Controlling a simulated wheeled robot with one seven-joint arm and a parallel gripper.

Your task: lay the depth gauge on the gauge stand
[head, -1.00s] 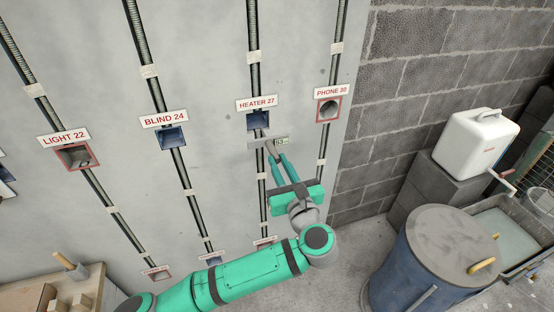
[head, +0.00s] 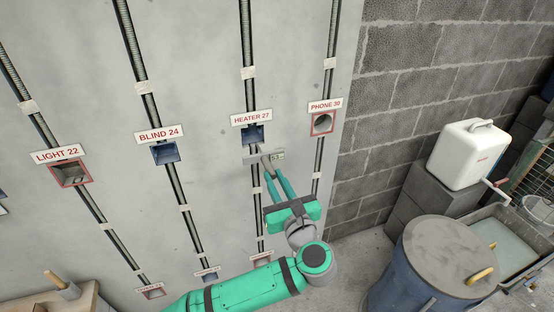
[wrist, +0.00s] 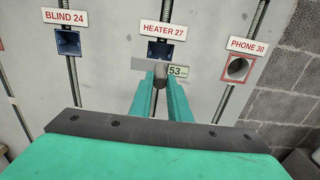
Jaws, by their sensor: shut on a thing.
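The depth gauge has a flat grey crossbar (wrist: 145,64) and a small display reading 53 (wrist: 178,71). My gripper (wrist: 159,88) is shut on the gauge's grey round body between its two green fingers. In the head view the gauge (head: 258,159) is in front of the wall panel, just below the HEATER 27 box (head: 252,134). The crossbar overlaps the lower edge of that box in the wrist view; I cannot tell whether it touches. My gripper (head: 271,171) reaches up toward the panel. I cannot make out a gauge stand in either view.
Boxes for BLIND 24 (head: 165,153), LIGHT 22 (head: 70,174) and PHONE 30 (head: 322,123) sit on the panel with vertical conduits. A wooden bench (head: 80,304) is at lower left. A blue drum (head: 440,255) and white canister (head: 472,153) stand at right.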

